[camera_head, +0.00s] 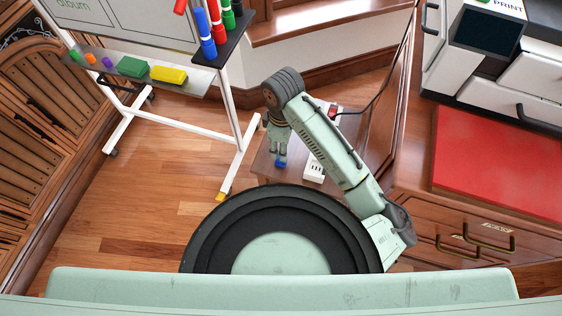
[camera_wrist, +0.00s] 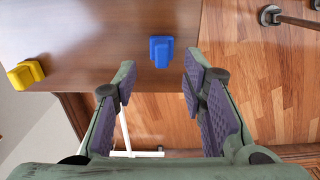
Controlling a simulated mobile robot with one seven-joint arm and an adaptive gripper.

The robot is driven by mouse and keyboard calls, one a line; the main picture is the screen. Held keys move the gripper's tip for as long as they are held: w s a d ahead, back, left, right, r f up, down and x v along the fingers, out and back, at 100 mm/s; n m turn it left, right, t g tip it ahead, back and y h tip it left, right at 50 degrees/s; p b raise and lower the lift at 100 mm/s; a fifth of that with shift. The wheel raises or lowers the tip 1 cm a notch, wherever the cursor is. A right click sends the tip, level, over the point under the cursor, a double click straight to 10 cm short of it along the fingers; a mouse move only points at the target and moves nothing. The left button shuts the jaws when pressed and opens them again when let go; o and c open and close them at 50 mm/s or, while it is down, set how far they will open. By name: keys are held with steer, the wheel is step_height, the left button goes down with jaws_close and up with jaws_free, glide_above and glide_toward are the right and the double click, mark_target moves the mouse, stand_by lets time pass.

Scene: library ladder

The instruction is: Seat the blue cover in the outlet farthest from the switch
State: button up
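The blue cover (camera_head: 281,164) is a small block on the brown wooden side table (camera_head: 265,172), near its edge. It also shows in the wrist view (camera_wrist: 161,51), upper middle, just beyond my fingertips and lined up with the gap between them. My gripper (camera_head: 280,156) hangs over it, open and empty; the wrist view shows its two fingers spread (camera_wrist: 159,75). A white outlet strip (camera_head: 314,169) lies to the right of the cover, its near end showing dark outlets. A red switch (camera_head: 333,110) shows at its far end. My arm hides the strip's middle.
A yellow cover (camera_wrist: 25,74) sits at the table's edge in the wrist view. A whiteboard stand (camera_head: 238,165) is at left. A drawer cabinet (camera_head: 425,205) with a red mat (camera_head: 495,165) is at right. A dark cord (camera_head: 378,90) runs from the strip.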

step_height(320, 180, down, 7)
steer(key=b, duration=0.4)
steer(key=shift+s+a, duration=0.1)
steer(key=shift+a, duration=0.05)
steer(key=shift+r, duration=0.15)
steer(key=shift+c, duration=0.3)
jaws_close()
